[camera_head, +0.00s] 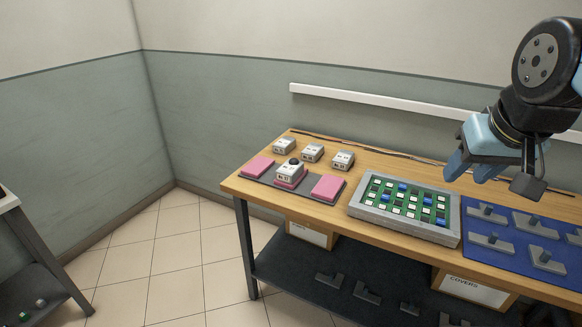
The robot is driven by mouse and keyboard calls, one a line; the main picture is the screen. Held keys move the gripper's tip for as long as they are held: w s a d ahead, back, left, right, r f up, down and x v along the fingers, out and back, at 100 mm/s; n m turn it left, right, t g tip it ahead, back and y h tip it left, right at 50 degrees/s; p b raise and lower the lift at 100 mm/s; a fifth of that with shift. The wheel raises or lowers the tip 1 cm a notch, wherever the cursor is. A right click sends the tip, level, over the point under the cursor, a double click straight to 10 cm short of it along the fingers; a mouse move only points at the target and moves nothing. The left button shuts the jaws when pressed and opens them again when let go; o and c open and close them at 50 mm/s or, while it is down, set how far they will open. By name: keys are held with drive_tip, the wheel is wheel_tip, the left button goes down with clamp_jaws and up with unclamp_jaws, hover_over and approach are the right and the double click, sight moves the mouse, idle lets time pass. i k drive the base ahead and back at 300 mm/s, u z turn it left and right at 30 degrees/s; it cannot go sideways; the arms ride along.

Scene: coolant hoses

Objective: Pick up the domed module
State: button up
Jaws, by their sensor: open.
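The domed module (290,171) is a small pale box with a dark dome on top. It sits on the middle pink pad of a dark mat (312,191) near the left end of the wooden table. My gripper (481,176) hangs above the right part of the table, well to the right of the module and apart from it. Part of the middle pad is hidden under the module.
Several pale modules without domes, one here (312,153), stand behind the mat. A grey-framed tray (358,212) of coloured blocks lies right of it. A blue mat (480,247) with grey fittings lies farther right. A white rail (380,102) runs along the wall.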

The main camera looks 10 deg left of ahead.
sight(290, 170)
drive_tip(key=z, duration=0.05)
drive_tip(key=i, duration=0.9)
drive_tip(key=u, duration=0.1)
